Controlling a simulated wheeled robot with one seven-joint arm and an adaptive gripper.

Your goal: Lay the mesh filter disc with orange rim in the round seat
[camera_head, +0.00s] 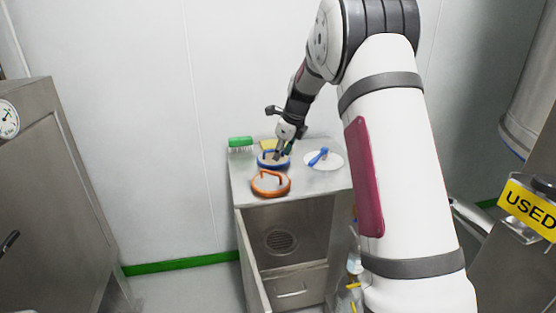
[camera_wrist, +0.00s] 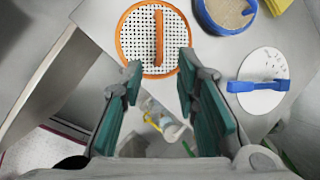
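The mesh filter disc with orange rim (camera_head: 270,184) lies flat on the steel cabinet top, near its front edge. In the wrist view the disc (camera_wrist: 133,45) shows white perforated mesh and an upright orange bar handle (camera_wrist: 159,35). My gripper (camera_head: 283,155) is over the cabinet top, in front of the blue-rimmed disc in the head view. In the wrist view my gripper (camera_wrist: 161,65) has its teal fingers apart, with the lower part of the orange disc appearing between the tips; it is empty. A round grille (camera_head: 281,242) shows inside the open cabinet; I cannot tell whether this is the round seat.
A blue-rimmed disc (camera_wrist: 225,14), a white disc with blue handle (camera_wrist: 262,97), a yellow block (camera_wrist: 284,5) and a green brush (camera_head: 240,143) share the cabinet top (camera_head: 325,183). The cabinet door (camera_head: 252,262) stands open. Bottles (camera_head: 354,266) stand beside the cabinet at right.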

